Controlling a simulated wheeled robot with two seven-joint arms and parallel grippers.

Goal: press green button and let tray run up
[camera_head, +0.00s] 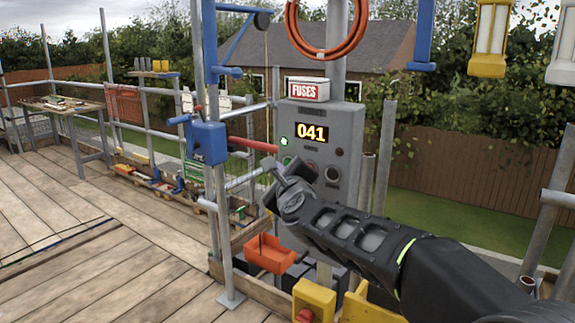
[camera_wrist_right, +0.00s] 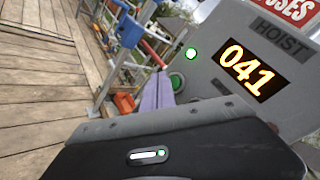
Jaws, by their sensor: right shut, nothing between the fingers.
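The grey hoist control box (camera_head: 345,125) stands on a pole, its display (camera_head: 311,132) reading 041. A small green lamp (camera_head: 284,141) is lit; it also shows in the right wrist view (camera_wrist_right: 191,54). The round green button (camera_wrist_right: 177,82) is below that lamp, beside my fingertips in the right wrist view. My right gripper (camera_head: 270,166) is shut and empty in front of the box's left side; I cannot tell whether it touches the button. An orange-red tray (camera_head: 270,256) is low beside the scaffold post, below my gripper. My left gripper is not in view.
A blue winch housing (camera_head: 207,142) with a red bar is on the post left of the box. A red-and-white fuses box (camera_head: 309,89) sits on top. A yellow box (camera_head: 314,298) stands low in front. The plank deck (camera_head: 100,260) at left is largely clear.

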